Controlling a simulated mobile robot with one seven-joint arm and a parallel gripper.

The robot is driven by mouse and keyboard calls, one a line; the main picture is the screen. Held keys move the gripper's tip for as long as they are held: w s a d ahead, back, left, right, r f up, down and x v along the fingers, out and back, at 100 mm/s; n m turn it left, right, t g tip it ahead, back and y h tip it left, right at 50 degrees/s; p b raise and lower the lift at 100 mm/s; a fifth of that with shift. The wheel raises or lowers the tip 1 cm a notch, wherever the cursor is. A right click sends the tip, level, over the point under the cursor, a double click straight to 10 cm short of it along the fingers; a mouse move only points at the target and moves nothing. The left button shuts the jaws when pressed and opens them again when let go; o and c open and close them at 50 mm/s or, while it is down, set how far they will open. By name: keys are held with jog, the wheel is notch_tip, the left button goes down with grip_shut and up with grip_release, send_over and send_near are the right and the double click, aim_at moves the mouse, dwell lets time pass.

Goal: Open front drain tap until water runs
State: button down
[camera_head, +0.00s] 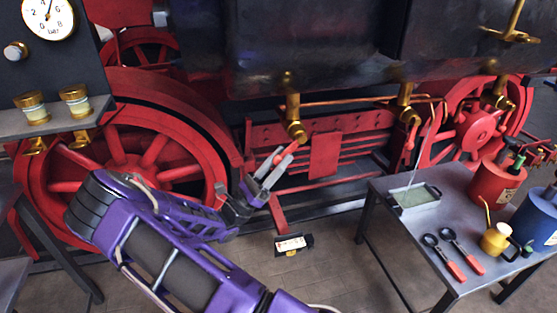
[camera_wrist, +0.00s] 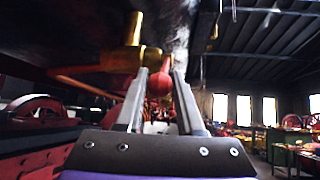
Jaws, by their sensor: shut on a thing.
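A brass drain tap (camera_head: 294,108) hangs below the dark cylinder, with a red-ended handle (camera_head: 289,149) at its lower end. My gripper (camera_head: 281,157) is shut on this red handle. In the wrist view the red knob (camera_wrist: 160,84) sits between my two fingers (camera_wrist: 159,92), and the brass tap body (camera_wrist: 127,57) is just behind and left. No water shows below this tap. Two similar brass taps, a middle one (camera_head: 405,101) and a right one (camera_head: 500,91), hang further right. Which tap is the front one is not marked.
A grey table (camera_head: 378,187) at right holds a shallow tray (camera_head: 414,197), a red pot (camera_head: 492,187), a blue pot (camera_head: 536,221), a yellow oil can (camera_head: 495,239) and two red-handled tools (camera_head: 453,270). A small labelled box (camera_head: 291,243) lies on the floor. Red wheels stand behind.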

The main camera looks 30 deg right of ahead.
jog(key=shift+f, duration=0.1)
jog(key=c, duration=0.5)
grip_release()
jog(key=shift+c, duration=0.2)
jog(key=b+v, duration=0.2)
jog(key=v, duration=1.5)
jog(key=shift+a, duration=0.2)
jog(key=shift+f, duration=0.1)
